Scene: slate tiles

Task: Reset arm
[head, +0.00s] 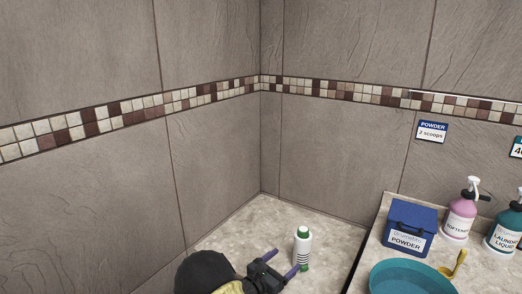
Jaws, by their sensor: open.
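My gripper (285,260) is at the lower middle of the head view, at the end of my dark arm. Its two purple-tipped fingers are spread apart, and no object is seen held between them. A white bottle (303,244) with a green cap and green base stands upright just beyond the fingertips. The right finger overlaps the bottle's lower part in the picture; I cannot tell whether they touch.
On a raised counter (372,256) at right are a blue powder box (409,224), a teal basin (410,279), a yellow scoop (455,265), a pink softener bottle (460,217) and a teal laundry liquid bottle (506,232). A powder sign (431,130) hangs on the tiled wall. The lower surface (250,228) behind my gripper is clear.

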